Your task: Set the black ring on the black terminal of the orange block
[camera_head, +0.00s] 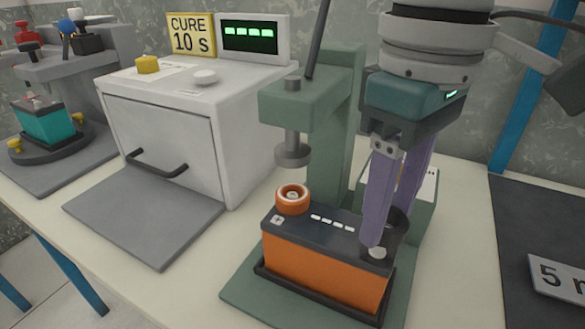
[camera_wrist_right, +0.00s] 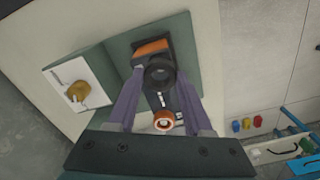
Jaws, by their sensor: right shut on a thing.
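The orange block (camera_head: 322,273) has a dark top and sits in a black tray on the green press base. A pale terminal post (camera_head: 377,253) stands bare at the block's right end, partly covered by a fingertip. My right gripper (camera_head: 388,222) points down over that end, its purple fingers shut on the black ring (camera_head: 397,229). The ring is also between the fingertips in the wrist view (camera_wrist_right: 159,74). It appears above and slightly behind the post, apart from it. My left gripper is not in view.
The green press (camera_head: 340,115) stands behind the block, its plunger (camera_head: 292,153) above the orange ring. A teal block (camera_head: 45,123) is far left. A dark mat (camera_head: 540,240) lies right.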

